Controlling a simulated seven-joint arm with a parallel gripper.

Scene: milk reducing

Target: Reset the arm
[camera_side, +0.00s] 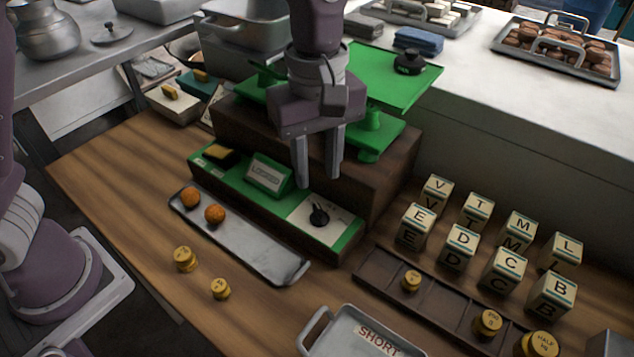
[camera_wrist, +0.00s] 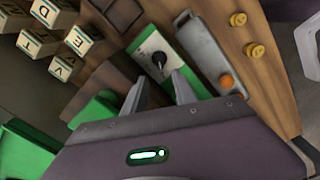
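My gripper (camera_side: 318,178) hangs with its fingers pointing down in front of the green balance scale. Its two fingers are apart with nothing between them. In the wrist view the open fingers (camera_wrist: 160,92) point toward a black knob (camera_wrist: 159,59) on a white plate. The same knob (camera_side: 319,215) stands below and a little right of the fingertips in the side view, with a visible gap. The green base panel (camera_side: 346,243) also carries a small sign (camera_side: 266,174) that seems to read LOCKED.
A metal tray (camera_side: 250,243) with two orange balls lies in front of the panel. Brass weights (camera_side: 185,259) stand on the wood and in a dark slotted rack (camera_side: 383,270). Several lettered cubes (camera_side: 458,247) stand at right. A SHORT tray (camera_side: 345,338) is at the front.

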